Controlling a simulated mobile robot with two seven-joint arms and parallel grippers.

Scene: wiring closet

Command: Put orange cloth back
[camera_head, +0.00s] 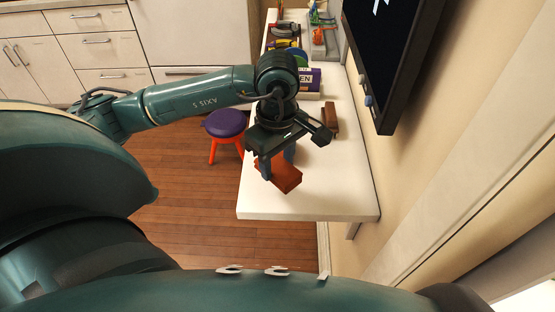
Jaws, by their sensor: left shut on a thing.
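The orange cloth (286,178) is a folded-looking orange-brown piece above the near end of the white shelf table (330,205). My left gripper (277,162) points down over it, with its fingers shut on it. The gripper hides the cloth's upper part. I cannot tell whether its underside touches the table. My right gripper is not in view.
A brown block (331,120) stands on the table to the right of the gripper. Books (309,80) and several tools (287,30) lie farther back. A dark screen (390,60) hangs on the right wall. A purple stool (225,123) stands left of the table.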

